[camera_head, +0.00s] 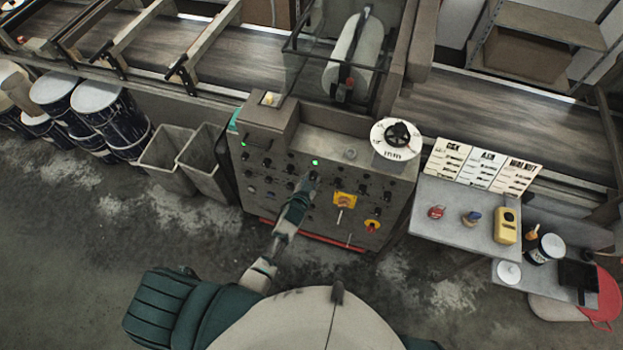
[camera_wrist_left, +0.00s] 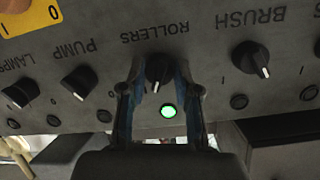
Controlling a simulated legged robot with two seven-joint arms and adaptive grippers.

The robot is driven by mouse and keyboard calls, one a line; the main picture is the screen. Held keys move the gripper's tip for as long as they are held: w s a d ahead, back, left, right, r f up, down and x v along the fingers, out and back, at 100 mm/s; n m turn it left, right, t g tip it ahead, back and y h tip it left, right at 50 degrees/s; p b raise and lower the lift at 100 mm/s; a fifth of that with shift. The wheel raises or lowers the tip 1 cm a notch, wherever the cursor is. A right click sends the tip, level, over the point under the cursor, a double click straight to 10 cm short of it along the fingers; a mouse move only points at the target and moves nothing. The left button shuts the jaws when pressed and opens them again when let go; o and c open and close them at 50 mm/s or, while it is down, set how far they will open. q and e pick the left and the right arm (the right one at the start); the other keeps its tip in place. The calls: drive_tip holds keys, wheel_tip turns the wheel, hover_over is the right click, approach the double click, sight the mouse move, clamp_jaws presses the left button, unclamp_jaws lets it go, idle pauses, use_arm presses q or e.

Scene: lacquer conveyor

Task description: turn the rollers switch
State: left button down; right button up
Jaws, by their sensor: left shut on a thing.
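The rollers switch (camera_wrist_left: 158,68) is a black knob under the label ROLLERS, which appears upside down in the left wrist view. A round green light (camera_wrist_left: 168,111) is lit beside it. My left gripper (camera_wrist_left: 160,88) has a finger on each side of the knob and is shut on it. In the head view my left gripper (camera_head: 307,184) reaches the front of the grey control panel (camera_head: 330,165) and hides the knob there. My right gripper does not show.
The pump knob (camera_wrist_left: 79,82) and the brush knob (camera_wrist_left: 250,58) flank the rollers switch. Grey bins (camera_head: 205,165) stand left of the panel, and a small table (camera_head: 460,205) stands right.

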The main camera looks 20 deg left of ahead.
use_arm(q)
drive_tip(key=shift+s+d+f+m+y, duration=0.1)
drive_tip(key=shift+m+y, duration=0.2)
drive_tip(key=shift+m, duration=0.2)
drive_tip(key=c, duration=0.8)
unclamp_jaws()
drive_tip(key=shift+c, duration=0.2)
drive_tip(key=v, duration=1.1)
drive_tip(key=shift+s+r, duration=0.25)
drive_tip(key=shift+s, duration=0.1)
